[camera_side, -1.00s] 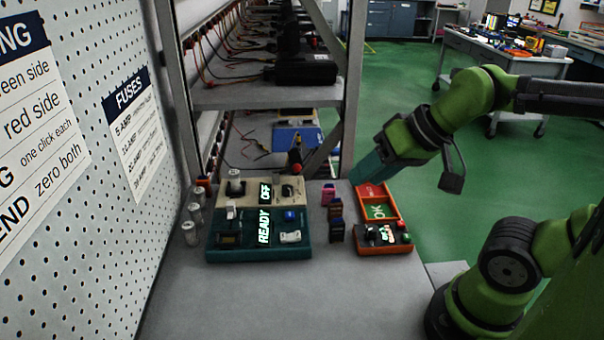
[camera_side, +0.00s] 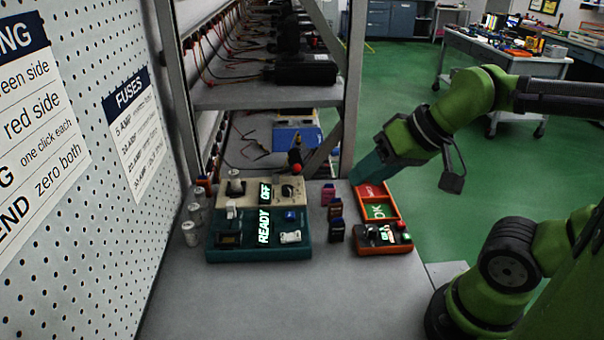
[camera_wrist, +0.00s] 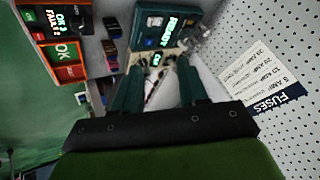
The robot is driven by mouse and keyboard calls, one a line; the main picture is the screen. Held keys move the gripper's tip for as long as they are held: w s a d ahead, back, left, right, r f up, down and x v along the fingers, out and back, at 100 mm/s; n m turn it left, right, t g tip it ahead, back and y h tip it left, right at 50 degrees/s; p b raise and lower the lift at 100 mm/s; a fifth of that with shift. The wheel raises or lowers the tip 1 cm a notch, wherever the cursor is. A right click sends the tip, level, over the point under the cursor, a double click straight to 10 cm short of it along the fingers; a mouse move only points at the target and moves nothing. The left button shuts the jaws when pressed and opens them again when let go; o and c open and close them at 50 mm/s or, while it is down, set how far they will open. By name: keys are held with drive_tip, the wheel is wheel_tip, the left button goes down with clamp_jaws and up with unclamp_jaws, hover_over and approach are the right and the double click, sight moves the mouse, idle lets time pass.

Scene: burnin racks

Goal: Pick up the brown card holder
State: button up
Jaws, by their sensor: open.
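Three small card holders stand in a row on the grey bench, between the teal tester and the orange tray. My gripper (camera_side: 357,178) is above the tray's far end, right of the holders. Its teal fingers (camera_wrist: 156,72) are open and empty.
The teal tester (camera_side: 222,253) reads READY, with a beige unit (camera_side: 222,188) reading OFF behind it. White cylinders (camera_side: 190,235) stand by the pegboard (camera_side: 105,240). A metal rack (camera_side: 353,90) rises behind. The front bench is clear.

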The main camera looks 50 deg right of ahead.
drive_tip(key=shift+o, duration=0.8)
